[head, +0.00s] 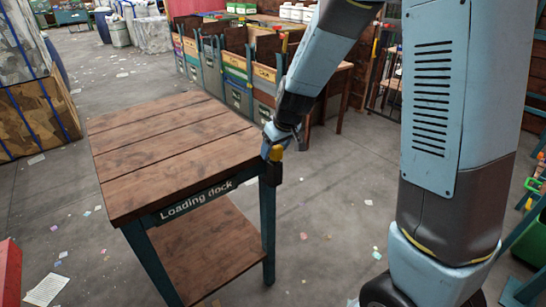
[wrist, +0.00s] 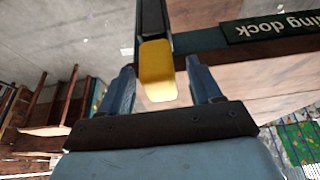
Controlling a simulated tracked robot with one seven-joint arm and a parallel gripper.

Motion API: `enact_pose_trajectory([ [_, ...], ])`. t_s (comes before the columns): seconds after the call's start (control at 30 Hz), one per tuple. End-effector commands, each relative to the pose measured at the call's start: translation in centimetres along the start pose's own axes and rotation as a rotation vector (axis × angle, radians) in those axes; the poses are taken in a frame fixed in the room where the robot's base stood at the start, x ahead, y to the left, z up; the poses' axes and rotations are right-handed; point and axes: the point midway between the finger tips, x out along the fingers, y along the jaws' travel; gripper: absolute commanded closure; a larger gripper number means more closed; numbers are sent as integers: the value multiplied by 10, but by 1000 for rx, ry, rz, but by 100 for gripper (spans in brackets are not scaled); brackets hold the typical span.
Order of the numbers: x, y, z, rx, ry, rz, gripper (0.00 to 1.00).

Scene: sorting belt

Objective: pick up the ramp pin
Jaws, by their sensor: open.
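The ramp pin appears to be the yellow-headed piece (head: 276,153) in a black holder (head: 275,173) at the right front corner of the Loading dock table. In the wrist view its yellow head (wrist: 157,82) shows between my two blue fingers, with the black part behind it. My gripper (head: 269,138) is at that corner, just above and beside the yellow head. It also shows in the wrist view (wrist: 160,66), open, with a gap on each side of the head. The pin's shaft is hidden.
The wooden Loading dock table (head: 170,150) has a bare top and a lower shelf (head: 215,245). A row of coloured bins (head: 238,90) stands behind it. A red box (head: 9,272) is at the lower left. Paper scraps litter the open floor.

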Motion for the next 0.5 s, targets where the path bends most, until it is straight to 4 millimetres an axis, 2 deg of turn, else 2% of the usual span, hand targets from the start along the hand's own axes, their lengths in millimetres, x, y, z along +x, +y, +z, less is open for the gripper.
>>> enact_pose_trajectory([
  [0.2,17,0,0,0,0,0,36],
  [0.47,18,-1,0,-1,0,-1,36],
  [0.5,18,-1,0,-1,0,-1,39],
])
